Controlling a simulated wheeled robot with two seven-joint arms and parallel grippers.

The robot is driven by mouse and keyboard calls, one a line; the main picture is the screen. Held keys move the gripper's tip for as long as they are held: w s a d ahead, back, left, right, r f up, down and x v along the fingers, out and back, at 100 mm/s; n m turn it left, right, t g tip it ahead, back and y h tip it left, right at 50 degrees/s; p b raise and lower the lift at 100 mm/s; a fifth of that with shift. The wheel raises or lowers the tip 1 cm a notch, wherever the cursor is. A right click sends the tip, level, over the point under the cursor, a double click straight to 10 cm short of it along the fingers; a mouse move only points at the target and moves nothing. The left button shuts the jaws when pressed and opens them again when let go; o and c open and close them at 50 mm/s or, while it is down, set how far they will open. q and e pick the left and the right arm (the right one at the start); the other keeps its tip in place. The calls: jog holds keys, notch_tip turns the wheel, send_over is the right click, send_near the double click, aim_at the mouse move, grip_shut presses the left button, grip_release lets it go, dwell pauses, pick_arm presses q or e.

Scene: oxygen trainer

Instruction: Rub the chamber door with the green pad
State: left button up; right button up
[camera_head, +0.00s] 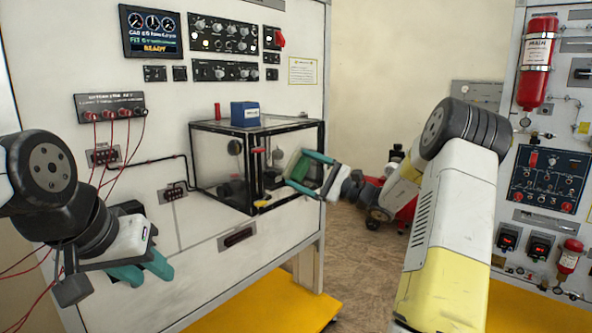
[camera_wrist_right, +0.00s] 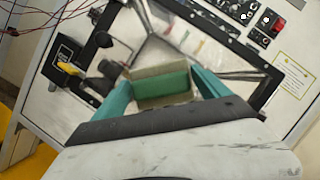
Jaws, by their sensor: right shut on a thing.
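The chamber (camera_head: 222,170) is a clear box with black edges, mounted on the white panel; its front door side carries a red handle (camera_head: 258,151) and a yellow latch (camera_head: 262,204). My right gripper (camera_head: 300,168) is shut on the green pad (camera_head: 301,165) right at the chamber's door side. In the right wrist view the pad (camera_wrist_right: 162,88) sits between the teal fingers, in front of the clear pane; I cannot tell whether it touches. My left gripper (camera_head: 147,270) is empty and open, low at the left in front of the panel.
A blue box (camera_head: 245,114) and a red cylinder (camera_head: 217,111) stand on the chamber top. Red cables (camera_head: 103,160) hang from the panel at left. Another panel with a red bottle (camera_head: 537,62) stands at right. Open floor lies between the panels.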

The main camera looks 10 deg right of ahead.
jog(key=shift+s+a, duration=0.4)
jog(key=shift+a, duration=0.15)
jog(key=shift+r, duration=1)
jog(key=shift+w+d, duration=3.4)
jog(key=shift+d, duration=1)
jog(key=shift+s+a, duration=1.15)
jog(key=shift+a, duration=0.3)
jog(key=shift+s+a, duration=1.15)
jog(key=shift+a, duration=0.35)
jog(key=shift+s+a, duration=1.15)
jog(key=shift+a, duration=0.3)
jog(key=s+d, duration=0.3)
jog(key=s, duration=0.1)
jog(key=shift+s+d, duration=0.35)
jog(key=shift+d, duration=0.05)
